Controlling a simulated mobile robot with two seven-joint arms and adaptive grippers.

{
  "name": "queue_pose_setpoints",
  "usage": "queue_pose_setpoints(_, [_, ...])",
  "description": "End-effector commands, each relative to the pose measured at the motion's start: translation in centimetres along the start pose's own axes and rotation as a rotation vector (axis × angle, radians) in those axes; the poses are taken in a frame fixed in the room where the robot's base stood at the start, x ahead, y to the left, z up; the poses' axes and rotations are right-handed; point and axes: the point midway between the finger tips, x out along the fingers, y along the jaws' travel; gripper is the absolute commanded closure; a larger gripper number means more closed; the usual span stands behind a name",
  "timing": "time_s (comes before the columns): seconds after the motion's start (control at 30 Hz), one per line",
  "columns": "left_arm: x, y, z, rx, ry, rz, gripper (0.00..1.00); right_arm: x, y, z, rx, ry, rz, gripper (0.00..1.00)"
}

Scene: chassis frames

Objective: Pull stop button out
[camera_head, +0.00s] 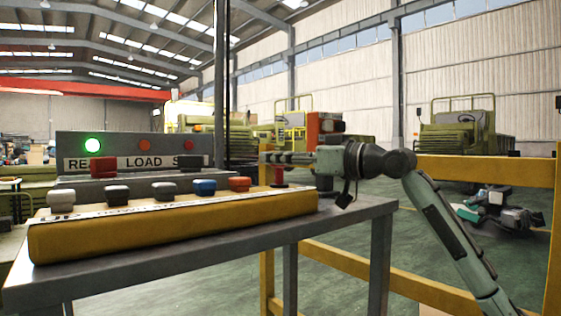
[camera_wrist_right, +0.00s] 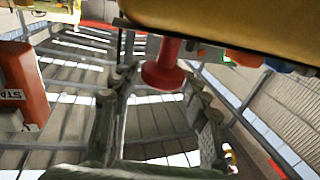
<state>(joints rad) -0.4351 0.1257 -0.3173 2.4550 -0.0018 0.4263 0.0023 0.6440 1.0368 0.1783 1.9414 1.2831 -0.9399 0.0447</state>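The red stop button (camera_head: 279,176) stands near the right end of the yellow console in the head view, partly hidden by my right gripper. In the right wrist view, the red button (camera_wrist_right: 162,70) has a wide round cap on a stem against the console. My right gripper (camera_head: 268,157) points left over the button. In the right wrist view its two fingers (camera_wrist_right: 158,84) are spread, one on each side of the cap, with visible gaps. Contact with the button does not show. My left gripper is not in view.
The yellow console (camera_head: 175,226) carries several other buttons, including a blue one (camera_head: 205,187) and an orange-red one (camera_head: 239,184). It sits on a grey table (camera_head: 345,215). A sign panel (camera_head: 130,147) with a lit green lamp (camera_head: 92,145) stands behind. Yellow rails (camera_head: 490,170) are at right.

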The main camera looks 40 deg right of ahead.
Motion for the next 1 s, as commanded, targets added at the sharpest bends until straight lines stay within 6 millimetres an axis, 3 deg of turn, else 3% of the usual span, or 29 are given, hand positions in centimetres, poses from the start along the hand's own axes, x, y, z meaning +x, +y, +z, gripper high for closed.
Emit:
queue_pose_setpoints(0.07, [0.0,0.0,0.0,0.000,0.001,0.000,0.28,0.1,0.0,0.1,0.000,-0.004,-0.001,0.41])
queue_pose_setpoints(0.47, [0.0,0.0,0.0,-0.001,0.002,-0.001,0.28,-0.5,-0.1,0.4,0.002,-0.009,-0.002,0.41])
queue_pose_setpoints(1.0, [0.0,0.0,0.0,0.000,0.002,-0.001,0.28,-9.8,-0.1,0.2,0.001,-0.006,-0.001,0.41])
